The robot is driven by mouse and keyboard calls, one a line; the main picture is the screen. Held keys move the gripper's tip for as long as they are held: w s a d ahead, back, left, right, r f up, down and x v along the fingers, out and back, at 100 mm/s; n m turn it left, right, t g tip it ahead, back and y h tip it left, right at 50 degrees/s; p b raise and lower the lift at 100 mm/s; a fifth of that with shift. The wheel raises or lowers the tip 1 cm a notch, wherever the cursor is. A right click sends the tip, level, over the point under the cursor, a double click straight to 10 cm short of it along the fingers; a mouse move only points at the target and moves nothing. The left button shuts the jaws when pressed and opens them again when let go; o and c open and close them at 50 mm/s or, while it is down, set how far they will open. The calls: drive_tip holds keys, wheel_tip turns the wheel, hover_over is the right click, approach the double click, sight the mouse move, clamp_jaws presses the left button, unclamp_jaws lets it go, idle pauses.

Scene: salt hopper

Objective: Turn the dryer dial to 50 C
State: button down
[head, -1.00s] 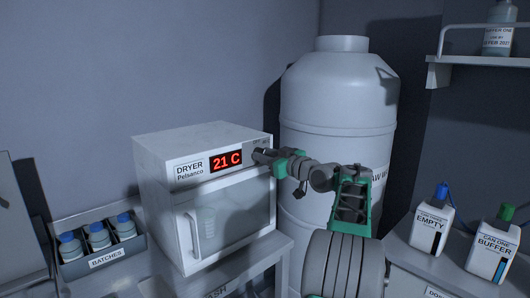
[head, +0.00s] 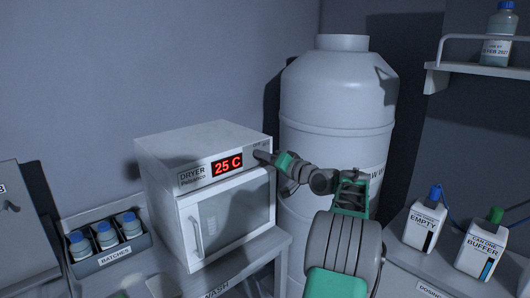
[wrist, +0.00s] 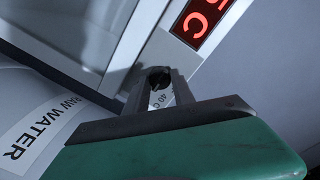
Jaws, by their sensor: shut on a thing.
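The dryer (head: 200,210) is a white box with a windowed door, standing on a bench left of centre in the head view. Its red display (head: 228,166) reads 25 C. My gripper (head: 262,156) is at the right end of the dryer's front panel, beside the display. In the wrist view the gripper's fingers (wrist: 158,85) are shut on the small dark dial (wrist: 160,80). A scale mark reading 40 C shows next to the dial. The fingers hide much of the dial, and its pointer cannot be made out. The display (wrist: 202,18) is partly cut off there.
A large white raw water tank (head: 338,105) stands close behind my arm. A batches rack (head: 112,262) with blue-capped bottles is left of the dryer. Two white cans, empty (head: 424,228) and buffer (head: 482,250), stand on the right bench. A shelf (head: 480,66) hangs at upper right.

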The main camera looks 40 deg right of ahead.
drive_tip(key=shift+m+p, duration=0.7)
drive_tip(key=shift+m, duration=0.4)
drive_tip(key=c, duration=1.1)
unclamp_jaws()
drive_tip(key=shift+o, duration=0.2)
drive_tip(key=s+b, duration=0.2)
drive_tip(key=s, duration=0.5)
drive_tip(key=shift+s+r, duration=0.15)
drive_tip(key=shift+s, duration=0.2)
drive_tip(key=shift+d, duration=0.15)
